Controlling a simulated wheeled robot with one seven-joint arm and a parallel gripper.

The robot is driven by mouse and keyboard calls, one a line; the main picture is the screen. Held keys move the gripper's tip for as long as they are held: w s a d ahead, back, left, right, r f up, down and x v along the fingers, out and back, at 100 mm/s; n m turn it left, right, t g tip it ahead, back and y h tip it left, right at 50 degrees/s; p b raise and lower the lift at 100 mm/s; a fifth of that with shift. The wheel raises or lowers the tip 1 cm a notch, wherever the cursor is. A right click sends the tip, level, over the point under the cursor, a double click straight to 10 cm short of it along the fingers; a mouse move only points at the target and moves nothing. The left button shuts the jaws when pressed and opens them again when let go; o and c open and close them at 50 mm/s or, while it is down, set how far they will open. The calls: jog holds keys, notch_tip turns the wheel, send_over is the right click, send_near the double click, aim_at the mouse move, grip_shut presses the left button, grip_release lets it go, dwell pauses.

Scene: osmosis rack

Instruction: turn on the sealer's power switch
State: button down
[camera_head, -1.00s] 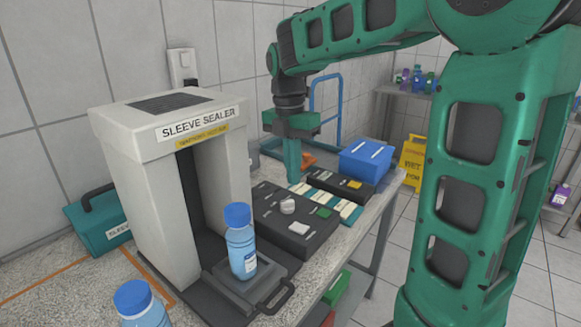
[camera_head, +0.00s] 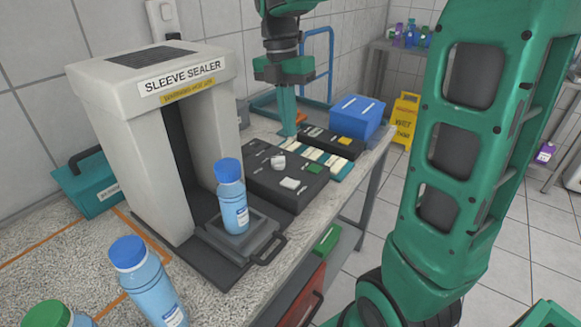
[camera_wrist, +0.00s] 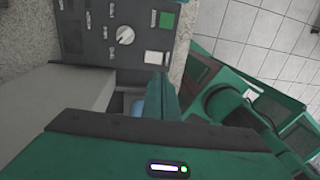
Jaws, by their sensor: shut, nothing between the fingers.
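The sleeve sealer (camera_head: 165,85) is a pale arch-shaped machine on the counter at left. Its dark control panel (camera_head: 262,188) lies to its right, with a white knob (camera_head: 278,162), a green rectangular control (camera_head: 314,168) and a white rectangular control (camera_head: 290,183). I cannot read which is the power switch. In the wrist view the panel (camera_wrist: 92,52) shows at the top, with the knob (camera_wrist: 125,35), the green control (camera_wrist: 167,20) and the white one (camera_wrist: 153,57). My gripper (camera_head: 287,132) is shut and empty, pointing down beyond the panel's far edge; whether it touches anything is unclear.
A blue-capped bottle (camera_head: 232,205) stands on the sealer's plate (camera_head: 265,245). Another blue-capped bottle (camera_head: 145,285) and a green-capped one (camera_head: 50,315) stand at front left. A blue box (camera_head: 357,118) and a second dark panel (camera_head: 345,150) lie at the far end.

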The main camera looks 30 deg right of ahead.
aim_at(295, 183)
jog(key=f, duration=0.4)
jog(key=s+f, duration=0.1)
jog(key=f, duration=0.9)
jog(key=shift+s+d, duration=0.3)
jog(key=shift+d, duration=0.05)
